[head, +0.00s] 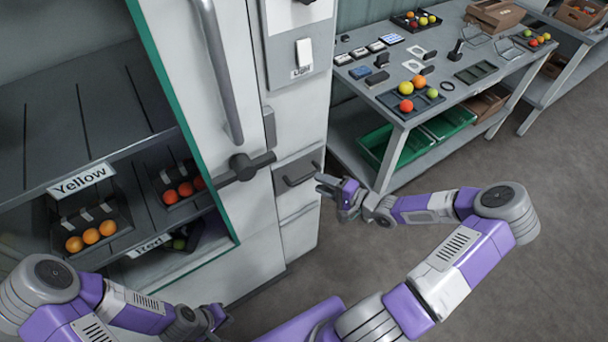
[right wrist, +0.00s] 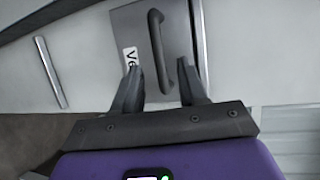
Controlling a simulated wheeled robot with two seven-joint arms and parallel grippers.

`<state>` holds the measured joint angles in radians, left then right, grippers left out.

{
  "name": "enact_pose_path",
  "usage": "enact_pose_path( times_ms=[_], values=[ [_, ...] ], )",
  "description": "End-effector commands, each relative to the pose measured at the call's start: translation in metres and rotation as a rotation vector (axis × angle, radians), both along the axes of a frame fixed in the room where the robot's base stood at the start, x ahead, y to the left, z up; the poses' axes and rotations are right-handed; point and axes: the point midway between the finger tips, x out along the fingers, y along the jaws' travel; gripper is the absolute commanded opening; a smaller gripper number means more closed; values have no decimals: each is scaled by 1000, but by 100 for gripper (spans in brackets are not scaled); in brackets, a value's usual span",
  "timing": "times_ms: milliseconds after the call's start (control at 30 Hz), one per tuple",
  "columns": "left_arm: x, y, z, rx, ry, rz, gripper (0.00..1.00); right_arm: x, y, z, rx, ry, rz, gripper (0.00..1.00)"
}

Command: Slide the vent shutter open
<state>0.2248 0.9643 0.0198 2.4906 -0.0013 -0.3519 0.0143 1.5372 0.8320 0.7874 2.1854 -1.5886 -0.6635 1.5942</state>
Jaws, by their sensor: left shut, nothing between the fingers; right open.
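The vent shutter (head: 292,188) is a grey panel low on the cabinet's narrow front, with a dark bar handle (head: 299,177). In the right wrist view the shutter (right wrist: 188,30) shows a partly hidden label starting "Ve", and its handle (right wrist: 157,48) runs up the picture. My right gripper (head: 322,183) is open, just right of the handle in the head view. In the right wrist view its fingers (right wrist: 158,72) lie either side of the handle's lower part; I cannot tell whether they touch it. My left gripper (head: 216,316) is shut and empty at the bottom, away from the shutter.
A cabinet door with a long bar handle (head: 218,75) and a dark latch (head: 243,166) is left of the shutter. A light switch (head: 304,53) is above. A cluttered table (head: 397,108) is at right. The floor (head: 420,205) is clear.

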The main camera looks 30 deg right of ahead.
Motion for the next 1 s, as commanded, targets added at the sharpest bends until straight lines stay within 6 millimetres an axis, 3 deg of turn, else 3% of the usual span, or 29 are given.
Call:
enact_pose_path(
  times_ms=[333,733,767,1000],
  values=[
    [0,0,-19,0,0,0,0,46,25,-12,0,1,3,42],
    [0,0,-21,0,0,0,0,56,30,-13,0,2,1,42],
    [0,0,-21,0,0,0,0,56,30,-12,0,2,1,41],
    [0,0,-21,0,0,0,0,56,30,-13,0,2,1,4]
  ],
)
